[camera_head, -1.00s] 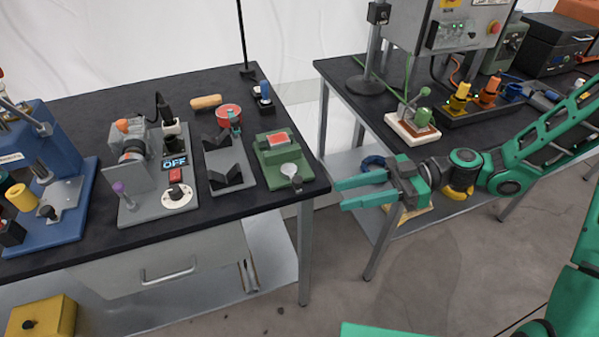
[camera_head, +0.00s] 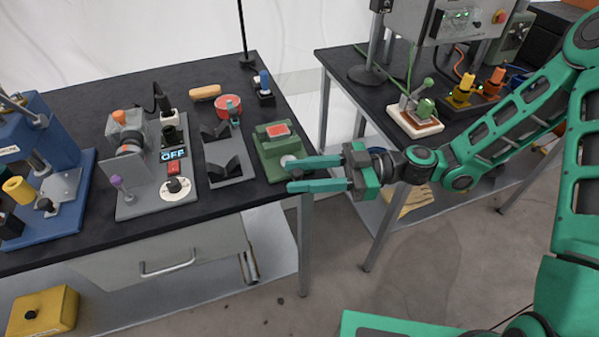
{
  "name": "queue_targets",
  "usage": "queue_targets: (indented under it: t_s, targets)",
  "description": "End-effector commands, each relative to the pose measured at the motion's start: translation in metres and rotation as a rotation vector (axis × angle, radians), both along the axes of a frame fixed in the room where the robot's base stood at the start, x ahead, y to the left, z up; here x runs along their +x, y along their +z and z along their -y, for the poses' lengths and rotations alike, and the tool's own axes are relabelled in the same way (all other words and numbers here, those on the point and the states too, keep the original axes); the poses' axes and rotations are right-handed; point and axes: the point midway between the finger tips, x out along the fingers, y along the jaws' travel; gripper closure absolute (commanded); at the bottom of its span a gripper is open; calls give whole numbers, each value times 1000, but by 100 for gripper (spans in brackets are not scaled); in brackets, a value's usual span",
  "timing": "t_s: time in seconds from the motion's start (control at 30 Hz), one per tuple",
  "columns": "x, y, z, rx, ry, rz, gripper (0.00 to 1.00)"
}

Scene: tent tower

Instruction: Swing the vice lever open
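A green fixture (camera_head: 263,161) with a red block (camera_head: 278,130) on top stands near the right end of the left workbench; it looks like the vice. A pale round part (camera_head: 288,160) at its front right is partly hidden behind my upper finger. I cannot make out the lever's shape or angle. My gripper (camera_head: 288,174) comes from the right with its two green fingers pointing left. It is open, with a clear gap and nothing between the fingers. The fingertips overlap the fixture's front right corner in view; I cannot tell whether they touch it.
A grey V-block stand (camera_head: 232,180) is just left of the fixture. A grey unit with an OFF display (camera_head: 173,155) and a blue press (camera_head: 75,190) stand further left. A blue-topped switch (camera_head: 264,90) is behind. Another bench (camera_head: 345,65) stands right, across a floor gap.

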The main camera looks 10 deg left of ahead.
Motion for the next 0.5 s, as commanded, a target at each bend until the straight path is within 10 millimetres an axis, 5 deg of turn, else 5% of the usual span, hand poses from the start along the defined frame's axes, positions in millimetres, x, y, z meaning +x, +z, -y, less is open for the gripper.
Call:
queue_targets:
  t_s: [0.43, 0.5]
  targets:
    - [-3, 0, -10, -1, 0, 0, 63]
    - [-3, 0, -9, -1, 0, 0, 80]
